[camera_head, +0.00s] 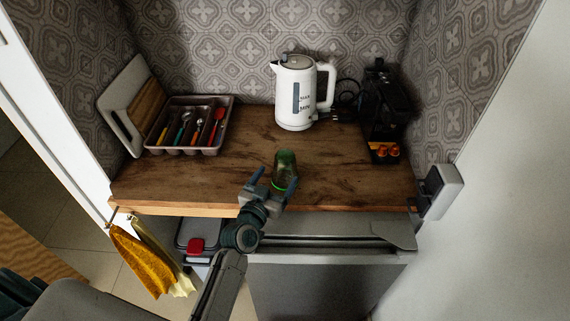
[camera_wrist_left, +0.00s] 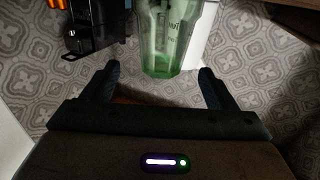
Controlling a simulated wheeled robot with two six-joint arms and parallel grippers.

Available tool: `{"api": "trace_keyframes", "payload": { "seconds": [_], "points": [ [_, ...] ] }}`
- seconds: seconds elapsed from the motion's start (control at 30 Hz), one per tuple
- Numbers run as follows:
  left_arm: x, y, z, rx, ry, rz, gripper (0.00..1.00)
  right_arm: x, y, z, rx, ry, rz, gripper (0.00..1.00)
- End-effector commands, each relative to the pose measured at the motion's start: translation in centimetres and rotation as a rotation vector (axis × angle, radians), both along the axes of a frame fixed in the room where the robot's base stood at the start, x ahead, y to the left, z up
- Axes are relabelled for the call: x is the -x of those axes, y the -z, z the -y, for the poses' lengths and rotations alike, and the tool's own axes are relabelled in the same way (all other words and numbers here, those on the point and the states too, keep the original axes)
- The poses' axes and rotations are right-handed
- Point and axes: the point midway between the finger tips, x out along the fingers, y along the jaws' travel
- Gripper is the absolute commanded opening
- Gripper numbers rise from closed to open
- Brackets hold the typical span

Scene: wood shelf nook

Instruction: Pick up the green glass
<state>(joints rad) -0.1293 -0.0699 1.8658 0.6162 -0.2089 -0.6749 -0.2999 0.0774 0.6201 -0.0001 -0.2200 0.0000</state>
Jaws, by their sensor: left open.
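The green glass (camera_head: 286,164) stands near the front edge of the wooden counter, right of its middle. In the left wrist view the glass (camera_wrist_left: 166,42) is centred ahead of my fingers, its upper part cut off by the frame. My left gripper (camera_head: 275,181) is open, with its fingers spread at the near side of the glass. In the wrist view, the left gripper's fingertips (camera_wrist_left: 159,67) lie to either side of the glass's lower end with gaps; they are not closed on it. My right gripper is not in view.
A white kettle (camera_head: 296,95) stands behind the glass. A black coffee machine (camera_head: 384,105) is at the right. A cutlery tray (camera_head: 227,122) and cutting boards (camera_head: 126,112) are at the left. Yellow cloths (camera_head: 140,260) hang below the counter. The counter (camera_head: 225,170) left of the glass is clear.

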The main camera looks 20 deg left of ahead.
Motion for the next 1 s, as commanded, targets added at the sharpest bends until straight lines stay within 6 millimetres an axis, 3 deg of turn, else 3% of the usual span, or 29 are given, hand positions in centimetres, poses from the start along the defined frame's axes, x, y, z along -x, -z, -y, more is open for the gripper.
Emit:
{"api": "trace_keyframes", "payload": {
  "seconds": [0.6, 0.9, 1.0],
  "points": [
    [-7.0, 0.0, 0.4, 0.000, 0.002, -0.002, 0.80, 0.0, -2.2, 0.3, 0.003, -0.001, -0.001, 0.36],
    [-7.4, 0.1, 0.5, -0.001, 0.001, -0.003, 0.80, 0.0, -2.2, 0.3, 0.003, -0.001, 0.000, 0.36],
    [-7.4, 0.1, 0.5, 0.000, 0.001, -0.002, 0.60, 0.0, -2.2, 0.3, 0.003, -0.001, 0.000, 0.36]
  ]
}}
